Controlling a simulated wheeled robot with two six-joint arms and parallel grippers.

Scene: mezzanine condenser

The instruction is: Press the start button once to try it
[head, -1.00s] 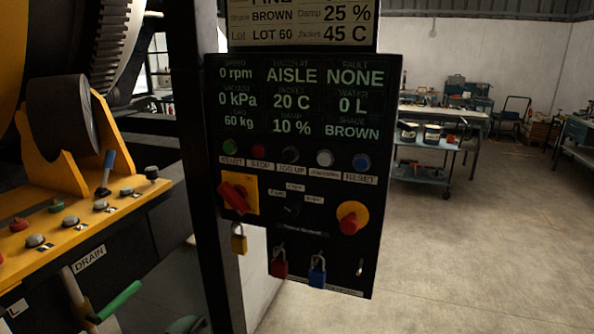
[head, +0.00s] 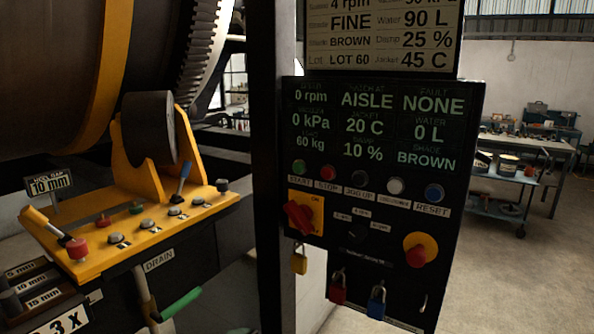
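The green start button (head: 300,167) sits at the left end of a row of buttons on the dark control panel (head: 385,180), above its START label. The red stop button (head: 327,172) is just right of it. Further right are a dark jog button (head: 359,178), a white button (head: 396,186) and the blue reset button (head: 433,192). The panel display reads 0 rpm, AISLE, NONE, 0 kPa, 20 C, 0 L, 60 kg, 10 % and BROWN. Neither of my grippers shows in the head view.
Below the buttons are a red rotary switch (head: 298,217) on a yellow plate and a red knob (head: 419,249). Yellow (head: 300,261), red (head: 338,290) and blue (head: 376,303) padlocks hang there. A yellow console (head: 130,232) stands left; open floor lies right.

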